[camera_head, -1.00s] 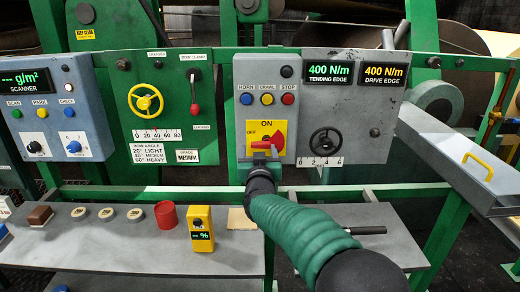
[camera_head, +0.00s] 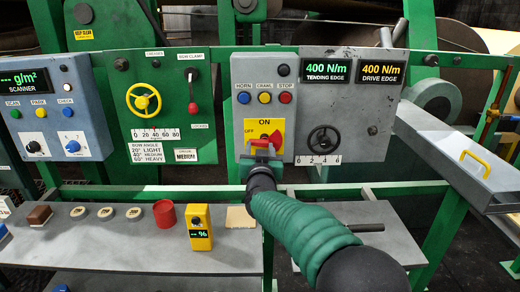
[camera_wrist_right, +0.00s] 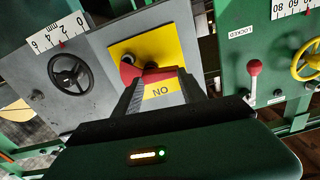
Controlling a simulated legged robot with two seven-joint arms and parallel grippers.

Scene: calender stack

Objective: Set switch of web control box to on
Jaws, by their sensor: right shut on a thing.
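The web control box (camera_head: 240,110) is a grey panel with a yellow switch plate (camera_head: 277,124) at its lower middle. The plate is marked ON at the top and OFF at the left. The red switch handle (camera_head: 260,142) lies low on the plate, partly hidden by my gripper. My right gripper (camera_head: 262,152) reaches up from below and is shut on the handle. In the right wrist view, which is upside down, both fingers of the right gripper (camera_wrist_right: 155,82) meet the red handle (camera_wrist_right: 130,72) over the yellow plate (camera_wrist_right: 160,44). My left gripper is not in view.
Blue, yellow and red buttons (camera_head: 264,98) sit above the switch. A black handwheel (camera_head: 323,139) is to the right, and a yellow handwheel (camera_head: 144,99) and red lever (camera_head: 193,106) to the left. A shelf (camera_head: 130,245) below holds a red cup and a yellow meter.

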